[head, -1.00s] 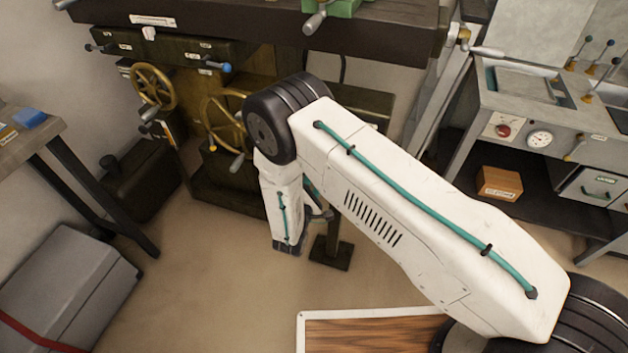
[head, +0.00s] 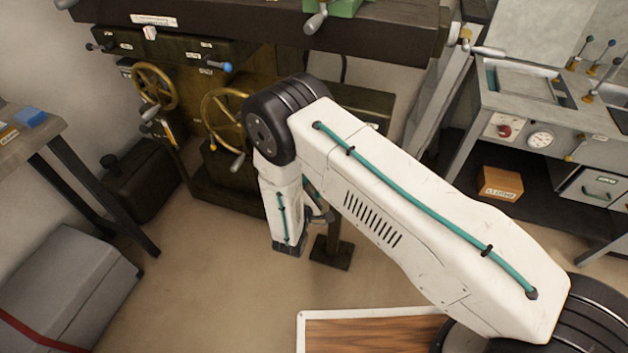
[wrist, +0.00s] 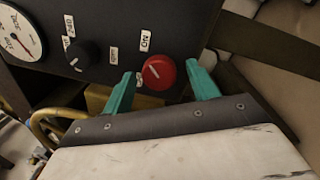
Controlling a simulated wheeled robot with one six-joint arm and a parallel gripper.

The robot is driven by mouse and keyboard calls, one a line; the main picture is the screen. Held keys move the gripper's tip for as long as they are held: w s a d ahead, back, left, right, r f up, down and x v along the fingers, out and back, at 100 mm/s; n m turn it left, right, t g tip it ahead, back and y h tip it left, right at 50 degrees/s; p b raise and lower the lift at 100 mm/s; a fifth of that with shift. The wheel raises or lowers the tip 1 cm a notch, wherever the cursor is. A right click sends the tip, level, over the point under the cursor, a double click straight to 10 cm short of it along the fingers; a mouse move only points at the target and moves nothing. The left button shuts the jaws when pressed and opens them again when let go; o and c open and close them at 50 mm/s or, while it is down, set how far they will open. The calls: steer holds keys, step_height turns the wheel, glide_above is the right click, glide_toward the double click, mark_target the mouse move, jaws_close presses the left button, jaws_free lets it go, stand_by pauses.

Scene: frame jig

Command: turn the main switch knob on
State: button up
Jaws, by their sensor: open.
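In the wrist view a round red knob (wrist: 164,75) with a white mark toward its left side sits on a dark panel (wrist: 182,28). A small label above it appears to read ON, turned over in this view; the other labels beside it are too small to read surely. My gripper (wrist: 161,88) is open, with one teal finger to the left of the red knob and one to the right. The knob shows between the fingers, and I see no clear contact. In the head view my arm's lower end hangs before the dark machine; the fingers and this knob cannot be made out there.
On the same panel are a black knob (wrist: 82,55) and a round gauge (wrist: 17,36). A brass handwheel (head: 222,118) is beside my arm in the head view. A grey bench at the right carries another red knob (head: 504,131) and a gauge (head: 540,139). Open floor lies below.

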steer(key=v, duration=0.7)
steer(key=shift+s, duration=0.2)
steer(key=shift+a, duration=0.15)
